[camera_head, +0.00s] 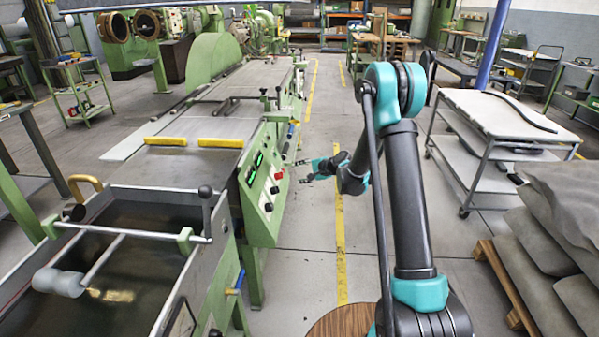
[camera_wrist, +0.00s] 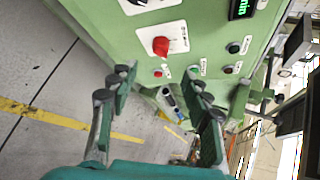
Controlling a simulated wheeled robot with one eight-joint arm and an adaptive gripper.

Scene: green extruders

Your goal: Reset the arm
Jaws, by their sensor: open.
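My gripper (camera_head: 302,171) is at the end of my black and teal arm, out over the aisle just right of the green machine's control panel (camera_head: 262,180). In the wrist view my gripper (camera_wrist: 162,88) has its two fingers apart with nothing held between them. The panel (camera_wrist: 205,30) fills the top of that view, with a red knob (camera_wrist: 161,46) on a white plate and small red and dark buttons. The fingertips appear close to the panel; whether they touch it cannot be told.
The green extruder line (camera_head: 190,140) runs along the left, with a dark open tank (camera_head: 110,260) in front. A white cart (camera_head: 500,115) and stacked sacks on a pallet (camera_head: 555,250) stand right. The yellow-lined aisle floor (camera_head: 310,235) has free room.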

